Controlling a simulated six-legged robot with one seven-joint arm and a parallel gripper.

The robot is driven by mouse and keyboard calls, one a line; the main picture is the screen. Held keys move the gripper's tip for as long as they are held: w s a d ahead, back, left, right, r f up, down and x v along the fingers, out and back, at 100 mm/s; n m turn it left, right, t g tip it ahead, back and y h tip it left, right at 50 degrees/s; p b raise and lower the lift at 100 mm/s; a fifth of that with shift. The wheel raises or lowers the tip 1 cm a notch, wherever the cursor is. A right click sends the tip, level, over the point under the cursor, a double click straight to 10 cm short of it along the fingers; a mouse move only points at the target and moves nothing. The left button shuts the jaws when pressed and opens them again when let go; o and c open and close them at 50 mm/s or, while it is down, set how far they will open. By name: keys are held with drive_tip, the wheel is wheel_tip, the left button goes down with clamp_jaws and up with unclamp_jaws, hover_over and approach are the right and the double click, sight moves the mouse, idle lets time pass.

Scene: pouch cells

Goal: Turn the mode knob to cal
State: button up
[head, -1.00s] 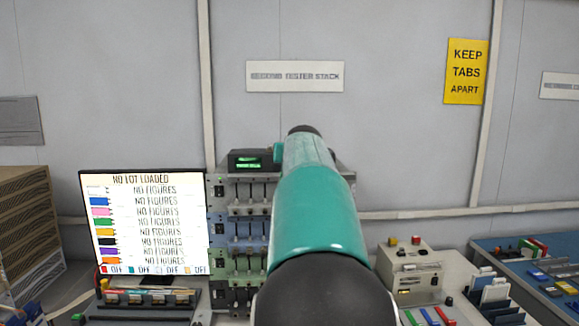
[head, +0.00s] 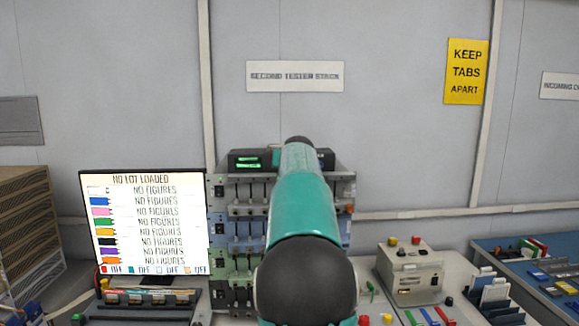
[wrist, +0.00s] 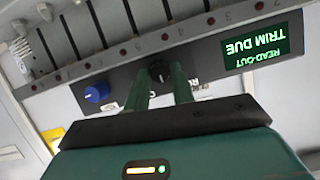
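In the wrist view, which is upside down, a black knob (wrist: 160,72) with a pale mark sits on the dark panel (wrist: 72,101). My gripper (wrist: 161,78) has its two green fingers apart at the knob's two sides. I cannot tell if the fingertips touch it. White labels near the knob are partly hidden by the fingers. A lit read-out (wrist: 263,48) on the same panel says "TRIM DUE". In the head view my arm hides the gripper and the knob; the box with a green display (head: 248,162) shows atop the tester stack (head: 345,180).
A blue knob (wrist: 97,92) is on the same panel, beside my fingers. Numbered slots with red dots line the rack edge (wrist: 120,48) close by. In the head view a monitor (head: 143,225) stands left and a beige box (head: 410,268) right of the stack.

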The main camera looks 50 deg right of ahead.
clamp_jaws()
drive_tip(key=shift+c, duration=2.1)
unclamp_jaws()
drive_tip(key=shift+s+d+m+t+y, duration=0.15)
drive_tip(key=shift+m+t+y, duration=0.2)
drive_tip(key=shift+m, duration=0.45)
drive_tip(key=shift+m+t+y, duration=0.25)
drive_tip(key=shift+m+t, duration=0.2)
drive_tip(key=shift+m, duration=0.25)
drive_tip(key=o, duration=1)
